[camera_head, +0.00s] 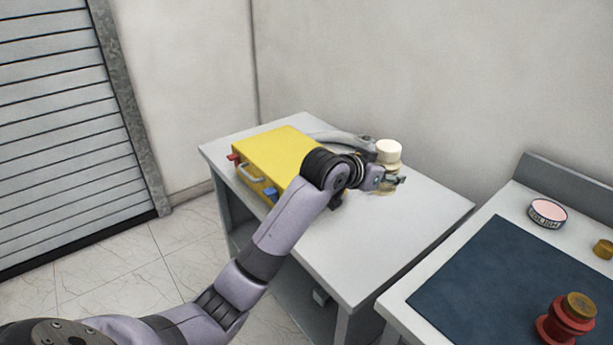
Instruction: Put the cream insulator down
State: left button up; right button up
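The cream insulator (389,152) stands upright above the right part of the grey table, its pale round top clear of my fingers. My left gripper (390,181) is around its lower body and looks shut on it. The fingers and wrist hide much of its lower part, so I cannot tell whether its base touches the table. My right gripper is not in view.
A yellow case (275,152) lies on the left of the grey table (345,255), with a grey curved object (345,137) behind it. The table's front right is clear. A second bench at right has a dark mat (490,275), red insulator (562,325) and round tin (547,212).

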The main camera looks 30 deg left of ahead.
pick_arm(q)
notch_tip(320, 180, down, 15)
jog(key=shift+f, duration=0.35)
notch_tip(320, 180, down, 4)
jog(key=shift+r, duration=0.25)
jog(key=shift+f, duration=0.35)
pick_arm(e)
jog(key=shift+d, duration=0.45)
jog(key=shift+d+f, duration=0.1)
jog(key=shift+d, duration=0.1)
pick_arm(q)
jog(key=o, duration=1.5)
jog(key=shift+s+f, duration=0.1)
jog(key=shift+f, duration=0.05)
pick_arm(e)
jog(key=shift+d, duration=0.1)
